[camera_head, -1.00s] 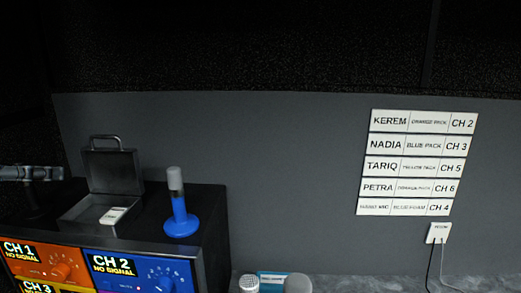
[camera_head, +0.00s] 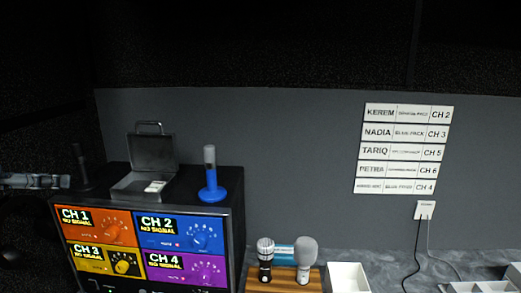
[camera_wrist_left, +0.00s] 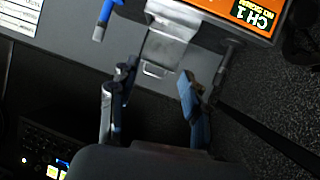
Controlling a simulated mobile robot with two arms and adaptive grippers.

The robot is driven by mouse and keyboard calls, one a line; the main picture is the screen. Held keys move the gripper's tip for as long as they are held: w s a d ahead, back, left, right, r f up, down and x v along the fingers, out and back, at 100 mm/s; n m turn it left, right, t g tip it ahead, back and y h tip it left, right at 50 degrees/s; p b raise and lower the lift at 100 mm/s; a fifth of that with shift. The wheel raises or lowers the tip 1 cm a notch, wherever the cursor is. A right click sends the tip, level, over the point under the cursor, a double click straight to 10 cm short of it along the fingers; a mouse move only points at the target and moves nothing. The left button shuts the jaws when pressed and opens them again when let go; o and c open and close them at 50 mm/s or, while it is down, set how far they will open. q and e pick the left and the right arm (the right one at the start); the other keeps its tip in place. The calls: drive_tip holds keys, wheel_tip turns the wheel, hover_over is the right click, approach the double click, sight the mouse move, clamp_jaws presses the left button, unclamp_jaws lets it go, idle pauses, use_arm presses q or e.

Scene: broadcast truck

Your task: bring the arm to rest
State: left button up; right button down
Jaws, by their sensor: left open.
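My left gripper (camera_head: 62,181) comes in from the left edge in the head view, level with the top of the receiver rack and left of it. It is open and empty. In the left wrist view its two fingers (camera_wrist_left: 155,100) stand apart, with a metal case (camera_wrist_left: 168,40) beyond them, not touched. My right gripper is not in view.
The receiver rack (camera_head: 140,285) shows several coloured channels. On it stand the open metal case (camera_head: 151,155) and a blue stand (camera_head: 212,190). Two microphones (camera_head: 265,262) (camera_head: 306,262) rest on a wooden board, beside a white tray (camera_head: 347,270). A label chart (camera_head: 402,148) hangs on the wall.

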use_arm(q)
drive_tip(key=d+f+g+y, duration=0.15)
drive_tip(key=d+f, duration=0.25)
drive_tip(key=f, duration=1.1)
drive_tip(key=d+f+g, duration=0.3)
drive_tip(key=d+f, duration=0.2)
drive_tip(key=f, duration=1)
drive_tip(key=s+d+f+g+y, duration=0.15)
drive_tip(key=s+d+f, duration=0.35)
drive_tip(key=s+f, duration=0.5)
drive_tip(key=s+d+f+g, duration=0.35)
drive_tip(key=s+f, duration=0.35)
drive_tip(key=s, duration=0.6)
wheel_tip(320, 180, down, 32)
drive_tip(key=s+f+b, duration=0.1)
drive_tip(key=s+b, duration=0.1)
drive_tip(key=b, duration=0.4)
drive_tip(key=s+a+f+g+b, duration=0.2)
drive_tip(key=s+f+b, duration=0.2)
drive_tip(key=s+f, duration=1.2)
wheel_tip(320, 180, down, 4)
drive_tip(key=shift+a+r+y, duration=0.2)
drive_tip(key=shift+y, duration=0.1)
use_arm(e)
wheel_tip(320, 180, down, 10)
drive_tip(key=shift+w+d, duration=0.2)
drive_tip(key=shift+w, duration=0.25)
